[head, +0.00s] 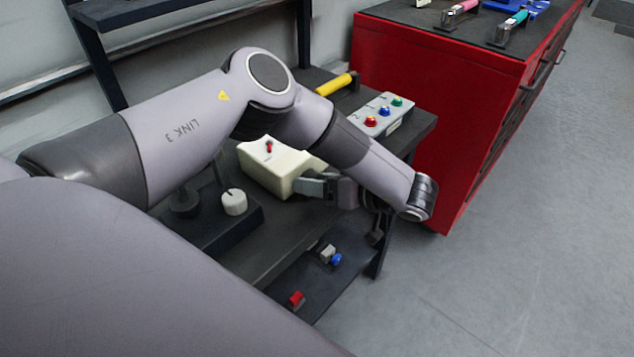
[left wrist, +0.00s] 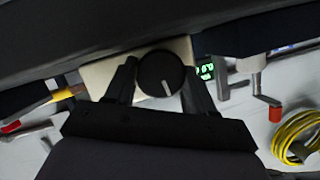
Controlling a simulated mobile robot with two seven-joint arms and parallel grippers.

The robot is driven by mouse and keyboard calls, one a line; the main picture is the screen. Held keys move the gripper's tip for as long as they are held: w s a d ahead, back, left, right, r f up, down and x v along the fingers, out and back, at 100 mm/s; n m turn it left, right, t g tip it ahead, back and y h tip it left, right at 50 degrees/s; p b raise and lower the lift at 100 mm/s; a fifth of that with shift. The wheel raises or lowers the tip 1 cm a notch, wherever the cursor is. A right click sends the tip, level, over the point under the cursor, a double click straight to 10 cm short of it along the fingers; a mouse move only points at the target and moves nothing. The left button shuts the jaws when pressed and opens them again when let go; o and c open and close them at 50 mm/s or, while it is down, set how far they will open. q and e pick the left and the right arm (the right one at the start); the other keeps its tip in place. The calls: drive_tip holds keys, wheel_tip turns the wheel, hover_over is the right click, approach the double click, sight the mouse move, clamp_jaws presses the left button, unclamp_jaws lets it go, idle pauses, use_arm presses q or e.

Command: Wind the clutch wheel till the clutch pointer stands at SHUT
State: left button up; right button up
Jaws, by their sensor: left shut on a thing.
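My left gripper (head: 322,188) is at the front of a cream box (head: 262,172) on the dark bench. In the left wrist view its two fingers (left wrist: 163,84) are shut on a round black knob (left wrist: 158,68) with a white line, on the cream face. This knob may be the clutch wheel; I see no label on it. A small lit green display (left wrist: 206,72) is right of it, its reading unclear. A small red pointer or lever (head: 269,147) stands on the box top. No SHUT mark is legible. The knob is hidden in the head view. My right gripper is not in view.
A dark box with a white knob (head: 234,202) stands left of the cream box. A panel with coloured buttons (head: 384,118) and a yellow handle (head: 335,85) are behind. A red cabinet (head: 440,95) closes off the back right. Open floor lies at the right.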

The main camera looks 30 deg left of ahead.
use_arm(q)
drive_tip(key=o, duration=1)
drive_tip(key=shift+o, duration=0.2)
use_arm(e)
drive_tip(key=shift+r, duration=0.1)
